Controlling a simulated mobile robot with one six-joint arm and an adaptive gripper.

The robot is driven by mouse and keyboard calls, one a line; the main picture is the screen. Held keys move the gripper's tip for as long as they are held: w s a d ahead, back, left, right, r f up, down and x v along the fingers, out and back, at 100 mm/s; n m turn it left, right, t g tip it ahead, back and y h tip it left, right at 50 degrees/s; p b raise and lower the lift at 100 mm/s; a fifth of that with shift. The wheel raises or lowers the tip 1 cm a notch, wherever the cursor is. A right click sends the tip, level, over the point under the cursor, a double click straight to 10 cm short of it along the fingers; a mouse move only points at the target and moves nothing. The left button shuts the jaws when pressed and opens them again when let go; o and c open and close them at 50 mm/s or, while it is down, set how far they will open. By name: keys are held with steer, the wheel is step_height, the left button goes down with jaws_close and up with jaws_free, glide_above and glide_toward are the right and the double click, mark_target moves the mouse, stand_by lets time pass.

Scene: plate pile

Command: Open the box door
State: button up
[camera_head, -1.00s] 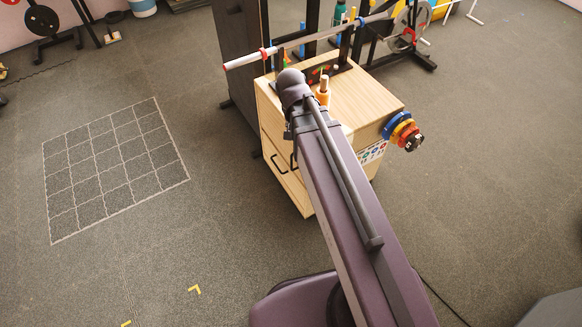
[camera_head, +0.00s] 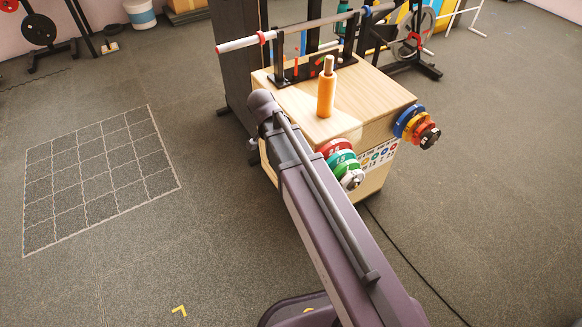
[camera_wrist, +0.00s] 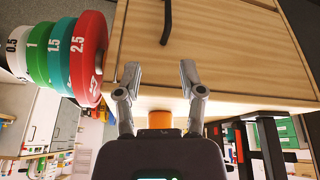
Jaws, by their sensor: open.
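The wooden box (camera_head: 375,92) stands right of centre in the head view. Its front face (camera_wrist: 225,45) fills the upper part of the wrist view, which looks upside down. A black bar handle (camera_wrist: 166,22) is on that face. The panel with the handle looks flush with the box, with a thin seam along its edge. My gripper (camera_wrist: 158,74) is open and empty in front of this face, its fingertips apart from the handle. My arm hides the gripper and most of the front face in the head view.
Coloured weight plates (camera_head: 341,162) hang on the box's near side, close to my gripper; they also show in the wrist view (camera_wrist: 88,58). More plates (camera_head: 416,126) hang on the right. The left floor is clear.

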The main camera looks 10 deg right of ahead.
steer(key=shift+w+a+f+m+b, duration=0.15)
steer(key=shift+w+f+m+b, duration=0.15)
steer(key=shift+f, duration=0.2)
steer(key=shift+w+a+f+m+b, duration=0.1)
steer(key=shift+w+f+m+b, duration=0.1)
steer(key=shift+f+b, duration=0.25)
steer(key=shift+f, duration=0.15)
steer(key=b+x, duration=1.2)
steer(key=x, duration=0.1)
steer(key=shift+w+d+f, duration=0.15)
steer(key=shift+w+d, duration=0.05)
steer(key=shift+d, duration=0.1)
steer(key=shift+c, duration=0.2)
